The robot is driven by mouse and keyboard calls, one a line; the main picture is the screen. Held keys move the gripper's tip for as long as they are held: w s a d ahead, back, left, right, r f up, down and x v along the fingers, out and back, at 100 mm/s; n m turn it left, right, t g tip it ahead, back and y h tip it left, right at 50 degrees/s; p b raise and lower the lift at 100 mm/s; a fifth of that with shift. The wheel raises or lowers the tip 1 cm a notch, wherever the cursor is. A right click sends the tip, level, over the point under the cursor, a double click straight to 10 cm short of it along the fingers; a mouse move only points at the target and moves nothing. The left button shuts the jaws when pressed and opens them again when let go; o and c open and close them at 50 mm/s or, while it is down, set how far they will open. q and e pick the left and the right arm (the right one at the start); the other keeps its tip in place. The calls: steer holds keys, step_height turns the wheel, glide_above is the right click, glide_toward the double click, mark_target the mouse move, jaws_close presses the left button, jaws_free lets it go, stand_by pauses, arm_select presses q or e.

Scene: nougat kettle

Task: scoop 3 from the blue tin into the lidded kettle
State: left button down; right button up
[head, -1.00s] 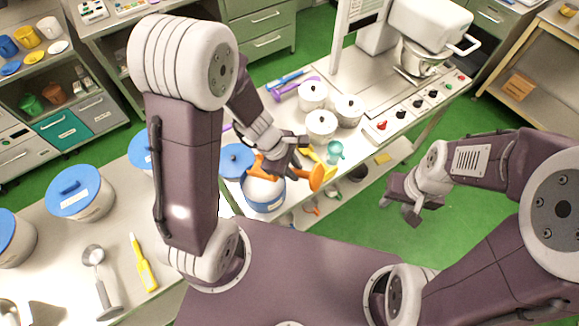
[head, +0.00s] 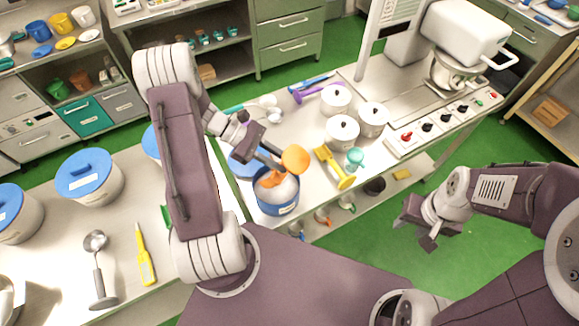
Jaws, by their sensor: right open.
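The blue tin (head: 279,208) stands open on the bench, with white contents (head: 286,189) inside. A blue lid (head: 240,168) lies behind it, partly hidden by my arm. My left gripper (head: 272,160) is above the tin's back rim and shut on an orange scoop (head: 295,158). Another orange part shows inside the tin's mouth; I cannot tell how deep it reaches. Three white lidded pots (head: 342,133) stand behind to the right. A steel bowl (head: 446,78) sits under the white mixer head; I cannot tell which vessel is the kettle. My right gripper (head: 418,233) is open and empty over the green floor.
A yellow scoop (head: 335,168) and a teal cup (head: 355,158) are right of the tin. Blue-lidded tins (head: 88,178), a ladle (head: 97,262) and a yellow tool (head: 144,258) are on the left bench.

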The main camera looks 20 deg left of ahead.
mark_target(279, 173)
arm_select(q)
steer(key=f+b, duration=0.2)
steer(key=f, duration=0.1)
steer(key=a+f+b, duration=0.1)
steer(key=f+b, duration=0.2)
steer(key=shift+w+a, duration=0.1)
steer(key=shift+w, duration=0.05)
steer(key=shift+d+f+y+b, duration=0.3)
steer(key=shift+d+y+b, duration=0.05)
steer(key=shift+y, duration=0.15)
steer(key=s+d+f+m+y+b, duration=0.1)
steer(key=d+f+y+b, duration=0.25)
steer(key=d+y, duration=0.2)
steer(key=s+d+r+t+y+p, duration=0.1)
steer(key=d+r+y+p, duration=0.4)
steer(key=p, duration=1.2)
steer(key=shift+s+d+r+t, duration=0.15)
steer(key=shift+d+r+t, duration=0.3)
steer(key=shift+r, duration=1.2)
